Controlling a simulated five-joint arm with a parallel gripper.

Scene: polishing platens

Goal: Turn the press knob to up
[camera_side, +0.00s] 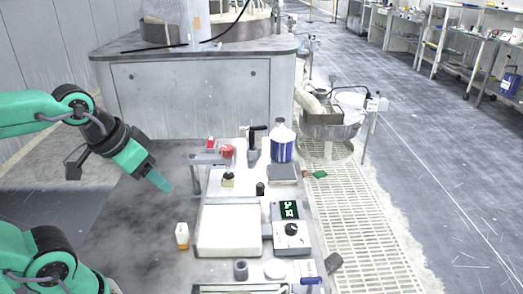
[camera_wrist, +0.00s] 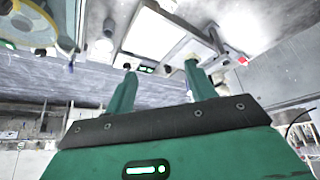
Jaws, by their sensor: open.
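My gripper (camera_side: 160,182) is open and empty, hanging above the dark table left of the white equipment. Its two green fingers also show spread apart in the wrist view (camera_wrist: 160,76). I cannot tell for sure which control is the press knob. A small dark knob with a yellowish base (camera_side: 228,179) stands under a grey arm with red parts (camera_side: 227,151). The gripper is apart from all of these. The dial's setting is too small to read.
A white pad (camera_side: 228,232) lies left of the control box. A bottle with a blue label (camera_side: 282,146) stands behind, near a black lever (camera_side: 254,138). The table left of the equipment is mostly clear.

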